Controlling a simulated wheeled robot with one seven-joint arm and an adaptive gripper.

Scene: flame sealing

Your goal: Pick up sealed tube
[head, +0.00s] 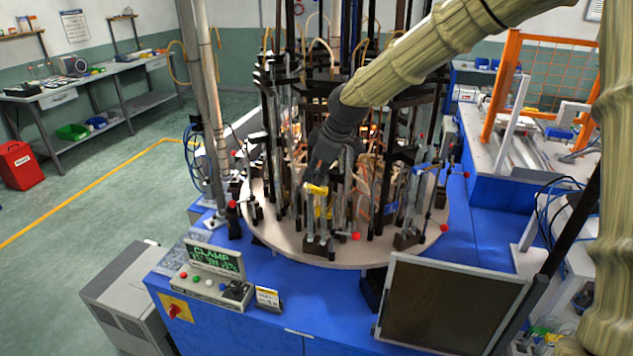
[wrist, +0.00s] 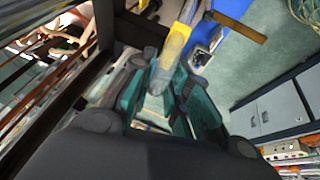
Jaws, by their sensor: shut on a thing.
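My gripper (head: 322,166) is at the front of the round sealing machine, among its upright glass tubes. In the wrist view, its dark fingers with teal pads (wrist: 160,88) are closed around a pale, clear tube (wrist: 163,72). A yellow part (wrist: 178,40) shows in line with the tube, just beyond the fingertips. In the head view a yellow piece (head: 316,188) shows right under the gripper. The held tube is hard to make out there among the other tubes and holders, and its lower end cannot be told apart. Whether its end is sealed cannot be seen.
The machine's round table (head: 290,246) carries several black posts, clamps and glass tubes close around my gripper. A control box (head: 212,274) with a green "CLAMP" display stands front left. A dark monitor (head: 450,305) stands front right. A black post (wrist: 103,30) is close in the wrist view.

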